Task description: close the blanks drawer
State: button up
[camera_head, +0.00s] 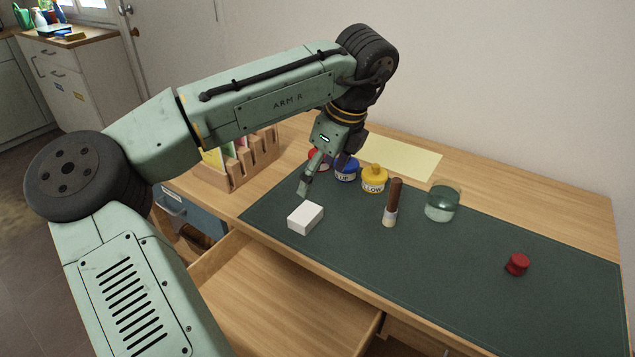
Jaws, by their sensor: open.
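A wooden drawer (285,306) stands pulled out from under the desk's front edge. Its visible floor is bare, and my arm hides its left part and front. No label shows, so I cannot tell if it is the blanks drawer. My gripper (320,178) is open and empty above the back of the green mat, pointing down, behind a white block (305,218). It is well apart from the drawer.
On the mat (450,282) stand blue (346,170) and yellow (374,179) paint pots, a brown-handled tool (392,203), a glass jar (442,204) and a red piece (517,264). A wooden rack (245,167) stands left. A blue-grey unit (195,215) is below.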

aim_at(265, 304)
jog(key=u, duration=0.8)
jog(key=k+j+u, duration=0.15)
jog(key=k, duration=0.35)
jog(key=k+j+u, duration=0.2)
jog(key=k+j, duration=0.2)
jog(key=k, duration=0.05)
